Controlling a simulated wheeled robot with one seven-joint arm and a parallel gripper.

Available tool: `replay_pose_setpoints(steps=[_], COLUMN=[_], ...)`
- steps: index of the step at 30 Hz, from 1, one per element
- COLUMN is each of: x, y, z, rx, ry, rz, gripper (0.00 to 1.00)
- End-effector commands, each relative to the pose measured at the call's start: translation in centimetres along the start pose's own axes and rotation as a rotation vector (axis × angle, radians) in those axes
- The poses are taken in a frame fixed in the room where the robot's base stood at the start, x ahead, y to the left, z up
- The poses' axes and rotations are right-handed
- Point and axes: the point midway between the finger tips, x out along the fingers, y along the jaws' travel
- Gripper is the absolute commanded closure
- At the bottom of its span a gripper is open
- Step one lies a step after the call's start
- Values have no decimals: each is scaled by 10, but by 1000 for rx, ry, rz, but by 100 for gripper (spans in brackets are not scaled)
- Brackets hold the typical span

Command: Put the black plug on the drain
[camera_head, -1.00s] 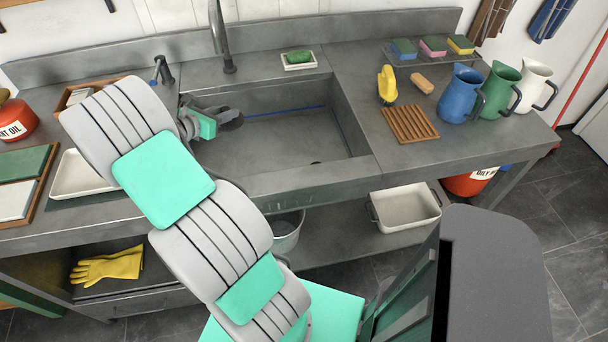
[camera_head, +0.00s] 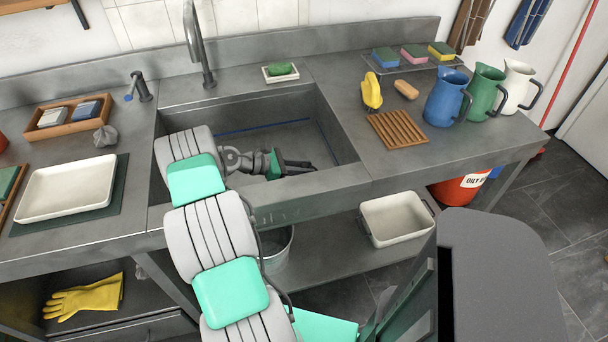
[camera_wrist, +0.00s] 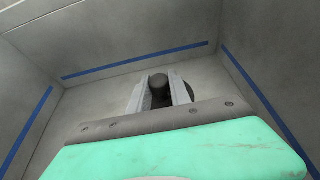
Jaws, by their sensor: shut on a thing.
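My gripper (camera_wrist: 160,94) is shut on the black plug (camera_wrist: 160,81), whose dark round knob shows between the two fingers in the wrist view. In the head view my gripper (camera_head: 298,164) is low inside the sink basin, right of its middle. The plug is hard to tell from the dark fingers there. A dark rounded patch shows just beyond the right finger in the wrist view; I cannot tell whether it is the plug's rim or the drain. The drain is not clearly seen in the head view, where the gripper covers that part of the basin floor.
The steel sink (camera_head: 335,140) has walls close around my gripper, with a blue line along them. The faucet (camera_head: 196,45) stands behind it. A soap dish (camera_head: 280,78), a wooden rack (camera_head: 400,130) and jugs (camera_head: 447,98) stand on the counter. A white tray (camera_head: 66,190) lies left.

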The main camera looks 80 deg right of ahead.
Motion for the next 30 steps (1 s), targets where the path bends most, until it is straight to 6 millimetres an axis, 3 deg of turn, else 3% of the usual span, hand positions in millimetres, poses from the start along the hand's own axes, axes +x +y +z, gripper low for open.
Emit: replay_pose_setpoints(steps=[4,14,15,22,30], x=[9,11,10,10,8], y=[0,0,0,0,0], z=[-23,-27,-26,-26,-22], rx=[-3,-2,-2,-2,-1], ry=[0,0,0,0,0], rz=[0,1,1,1,1], gripper=[100,100,73,54,54])
